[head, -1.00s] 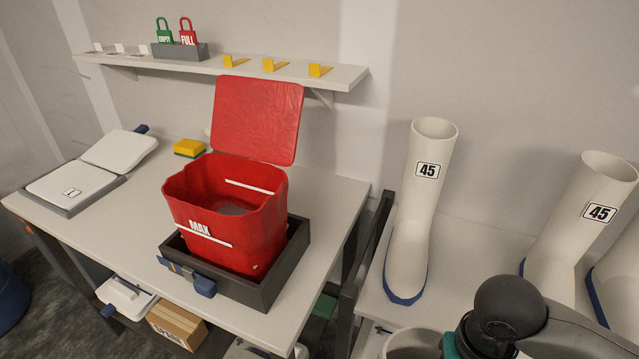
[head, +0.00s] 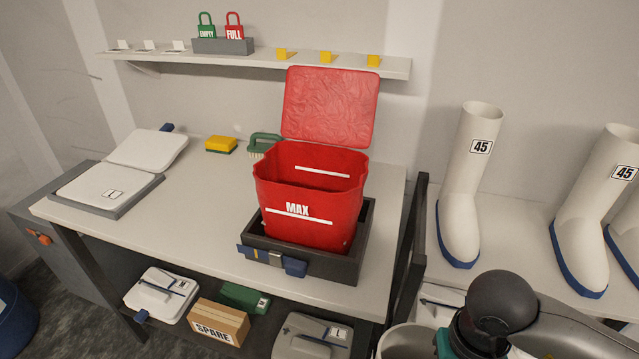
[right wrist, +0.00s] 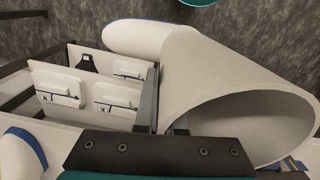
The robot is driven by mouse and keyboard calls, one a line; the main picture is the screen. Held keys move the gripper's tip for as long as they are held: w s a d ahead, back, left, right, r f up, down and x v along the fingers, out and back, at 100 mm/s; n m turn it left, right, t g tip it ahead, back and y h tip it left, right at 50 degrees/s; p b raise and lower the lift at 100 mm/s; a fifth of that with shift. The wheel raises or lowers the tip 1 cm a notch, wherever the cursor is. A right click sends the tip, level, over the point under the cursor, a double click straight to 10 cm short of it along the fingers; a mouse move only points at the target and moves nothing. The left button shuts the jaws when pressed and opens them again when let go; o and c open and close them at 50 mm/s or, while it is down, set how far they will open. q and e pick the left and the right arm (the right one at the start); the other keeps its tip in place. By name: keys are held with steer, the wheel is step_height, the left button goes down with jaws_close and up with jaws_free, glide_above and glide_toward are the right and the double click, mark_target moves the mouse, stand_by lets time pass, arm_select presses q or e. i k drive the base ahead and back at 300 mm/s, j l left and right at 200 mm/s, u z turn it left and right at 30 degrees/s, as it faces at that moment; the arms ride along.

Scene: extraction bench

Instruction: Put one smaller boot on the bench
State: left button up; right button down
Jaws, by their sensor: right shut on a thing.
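My right gripper (right wrist: 166,115) is shut on a white boot (right wrist: 190,65), gripping it near the shaft's open top. In the right wrist view the boot's wide opening faces the camera's right and its toe points up and left. In the head view only the boot's pale rim (head: 400,342) shows at the bottom, beside my right arm; its size label is hidden. The white-topped bench (head: 200,220) is left of it, the boot still apart from it. Two boots marked 45, one (head: 470,180) and another (head: 590,215), stand upright on the right. My left gripper is out of view.
A red bag (head: 310,200) marked MAX stands open in a dark tray (head: 350,265) on the bench's right part. A scale-like white pad (head: 100,190) lies at left, a yellow sponge (head: 221,145) and green brush (head: 264,143) behind. The bench's middle-left is clear. A dark post (head: 412,250) borders its right side.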

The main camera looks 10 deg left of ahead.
mark_target(233, 209)
steer(key=j+z, duration=0.1)
steer(key=j, duration=0.65)
steer(key=k+j+z, duration=0.1)
steer(key=j, duration=0.65)
steer(key=j+z, duration=0.1)
steer(key=j, duration=0.65)
steer(key=k, duration=0.05)
